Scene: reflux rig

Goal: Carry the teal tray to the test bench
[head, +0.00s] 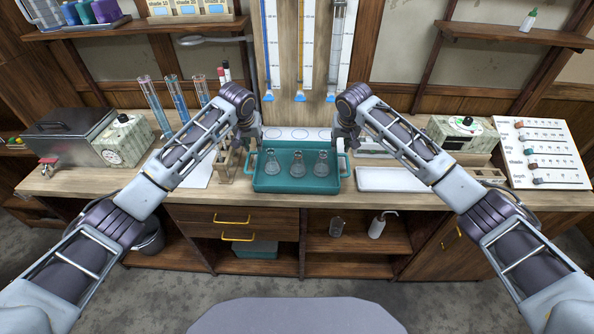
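The teal tray (296,186) sits on the wooden counter in the middle of the head view, with a handle at each end. It holds three small glass flasks (297,166) standing upright in a row. My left gripper (249,160) is at the tray's left handle and my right gripper (345,158) is at its right handle. The fingers are small and partly hidden by my wrists, so I cannot tell whether they are closed on the handles.
A wooden rack (226,163) stands close left of the tray. A white tray (393,180) lies to its right. Tall blue-filled cylinders (155,105) stand at the left, with a patterned box (124,141) beyond them. Another box (463,134) and a white panel (541,152) stand at the right.

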